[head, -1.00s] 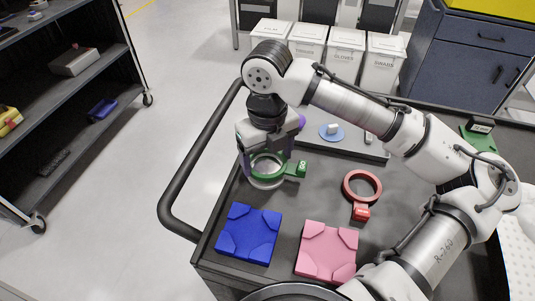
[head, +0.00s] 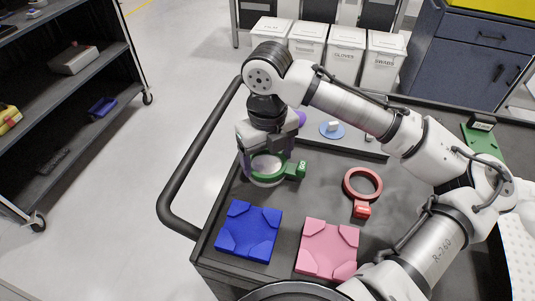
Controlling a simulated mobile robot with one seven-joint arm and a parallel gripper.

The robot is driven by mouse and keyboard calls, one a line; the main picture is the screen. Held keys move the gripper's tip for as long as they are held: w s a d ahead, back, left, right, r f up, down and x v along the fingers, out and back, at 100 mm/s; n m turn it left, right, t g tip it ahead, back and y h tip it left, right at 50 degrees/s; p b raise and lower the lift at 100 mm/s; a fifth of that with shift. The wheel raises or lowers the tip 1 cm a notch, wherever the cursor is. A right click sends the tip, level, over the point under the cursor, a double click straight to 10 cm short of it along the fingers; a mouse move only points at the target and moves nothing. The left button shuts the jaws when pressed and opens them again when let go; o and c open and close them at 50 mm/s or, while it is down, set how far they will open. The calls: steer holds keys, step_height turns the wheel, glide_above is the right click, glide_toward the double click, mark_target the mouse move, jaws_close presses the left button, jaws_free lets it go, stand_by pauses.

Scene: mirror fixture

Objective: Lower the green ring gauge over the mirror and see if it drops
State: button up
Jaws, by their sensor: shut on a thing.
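My gripper (head: 267,160) points down over the left part of the cart top, shut on the green ring gauge (head: 294,170). The gauge is held roughly level, with its labelled GO handle pointing right. The mirror (head: 267,182) is a pale round disc at the ring, showing through its opening and below its front edge. The ring is over or around the mirror; I cannot tell whether they touch or how far down the ring sits. The fingers and wrist hide the ring's back part.
A red ring gauge (head: 350,195) lies to the right. A blue block (head: 248,232) and a pink block (head: 327,249) lie in front. A blue disc (head: 327,135) with a white piece is behind. The cart's black handle rail (head: 190,150) runs along the left.

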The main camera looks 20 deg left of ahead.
mark_target(267, 166)
steer(key=shift+s+a+f+b, duration=0.1)
steer(key=shift+s+f+b, duration=0.1)
steer(key=shift+f+b, duration=0.35)
stand_by(0.9)
steer(key=shift+w+r+p, duration=0.2)
steer(key=shift+r+p, duration=0.95)
steer(key=shift+p, duration=0.25)
steer(key=shift+r+p, duration=1.75)
steer(key=shift+r, duration=0.15)
